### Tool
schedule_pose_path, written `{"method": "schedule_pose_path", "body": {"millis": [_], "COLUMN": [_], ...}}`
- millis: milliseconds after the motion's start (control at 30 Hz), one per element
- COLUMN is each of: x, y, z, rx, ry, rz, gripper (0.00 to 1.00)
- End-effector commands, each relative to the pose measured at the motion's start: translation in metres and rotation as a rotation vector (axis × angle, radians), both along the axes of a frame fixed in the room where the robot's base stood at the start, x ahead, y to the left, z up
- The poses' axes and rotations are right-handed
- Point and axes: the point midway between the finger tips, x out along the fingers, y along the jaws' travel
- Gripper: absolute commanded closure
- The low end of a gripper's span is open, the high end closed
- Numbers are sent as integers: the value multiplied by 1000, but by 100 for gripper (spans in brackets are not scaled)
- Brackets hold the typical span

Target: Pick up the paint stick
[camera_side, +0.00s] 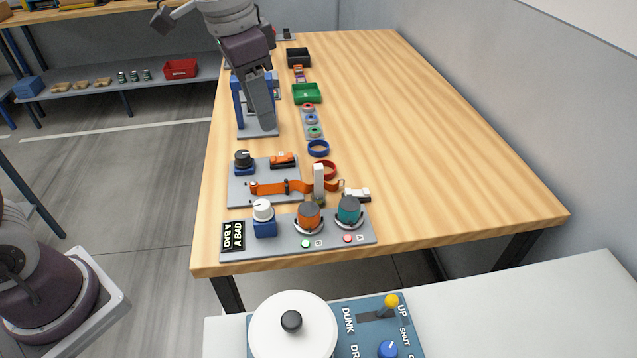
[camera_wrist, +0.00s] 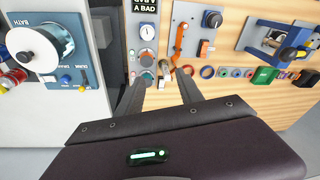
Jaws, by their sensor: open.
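The likely paint stick is a white upright stick (camera_side: 318,178) with a dark olive foot, standing behind the front knob panel near the orange strap; I cannot confirm its label. In the wrist view a small pale stick (camera_wrist: 163,67) shows beyond and between my fingers, probably the same thing. My gripper (camera_side: 266,125) points down over the table, farther back than the stick and to its left, in front of a blue frame. In the wrist view my gripper (camera_wrist: 160,84) has its two fingers spread apart with nothing held between them.
A front panel (camera_side: 276,245) carries a white, an orange and a teal knob. An orange strap (camera_side: 275,187) and a white-and-black switch (camera_side: 357,194) flank the stick. Blue (camera_side: 318,148) and red rings lie behind. The table's right side (camera_side: 440,150) is clear.

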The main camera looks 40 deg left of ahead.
Motion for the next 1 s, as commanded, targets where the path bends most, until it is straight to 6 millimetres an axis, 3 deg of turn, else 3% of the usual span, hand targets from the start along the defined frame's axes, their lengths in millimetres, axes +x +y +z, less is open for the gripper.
{"method": "schedule_pose_path", "body": {"millis": [33, 100, 200, 300, 800, 1000], "x": [29, 61, 89, 100, 107, 108], "y": [-8, -18, -29, -35, -35, -34], "z": [-28, -64, -110, -136, -211, -214], "rx": [13, 28, 42, 47, 47, 48], "ry": [49, 100, 151, 178, 186, 183], "rz": [-63, -147, -239, -288, -301, -300], "gripper": [56, 56, 56, 56, 56, 56]}}
